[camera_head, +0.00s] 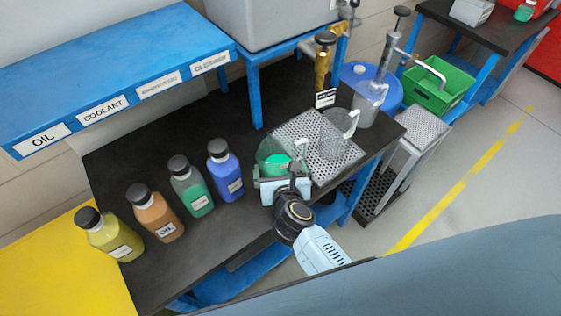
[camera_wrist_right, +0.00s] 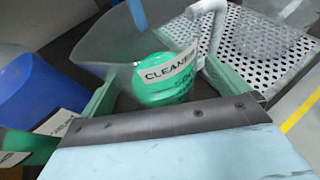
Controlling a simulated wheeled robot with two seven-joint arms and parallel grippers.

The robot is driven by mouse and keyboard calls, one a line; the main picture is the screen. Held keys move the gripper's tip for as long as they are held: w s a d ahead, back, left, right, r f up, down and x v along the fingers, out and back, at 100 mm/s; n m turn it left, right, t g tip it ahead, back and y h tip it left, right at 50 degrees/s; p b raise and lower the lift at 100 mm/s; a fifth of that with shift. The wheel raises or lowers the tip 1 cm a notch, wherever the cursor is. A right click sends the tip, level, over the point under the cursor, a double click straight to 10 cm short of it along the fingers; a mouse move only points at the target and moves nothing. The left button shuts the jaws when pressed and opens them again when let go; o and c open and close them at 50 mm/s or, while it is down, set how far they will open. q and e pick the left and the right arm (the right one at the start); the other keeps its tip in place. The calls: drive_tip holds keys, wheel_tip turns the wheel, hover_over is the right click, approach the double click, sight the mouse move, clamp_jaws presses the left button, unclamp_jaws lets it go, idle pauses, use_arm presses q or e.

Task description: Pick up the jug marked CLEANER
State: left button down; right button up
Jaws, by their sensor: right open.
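The jug marked CLEANER (camera_wrist_right: 165,78) is clear with green in its lower part and a white label. In the right wrist view it sits between the two green fingers of my right gripper (camera_wrist_right: 160,74). The fingers are apart on either side of it; I cannot tell whether they touch it. In the head view the jug (camera_head: 272,158) stands on the dark bench at the left edge of the perforated tray, partly hidden by my right gripper (camera_head: 282,172). My left gripper is not in view.
A second clear jug (camera_head: 336,140) stands on the perforated tray (camera_head: 300,130). Blue (camera_head: 225,172), green (camera_head: 192,188), orange (camera_head: 155,215) and yellow (camera_head: 108,238) bottles stand in a row to the left. A blue labelled shelf (camera_head: 120,60) is behind them.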

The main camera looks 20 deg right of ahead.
drive_tip(key=shift+x, duration=0.8)
drive_tip(key=shift+c, duration=0.4)
drive_tip(key=c, duration=1.2)
drive_tip(key=shift+r, duration=0.15)
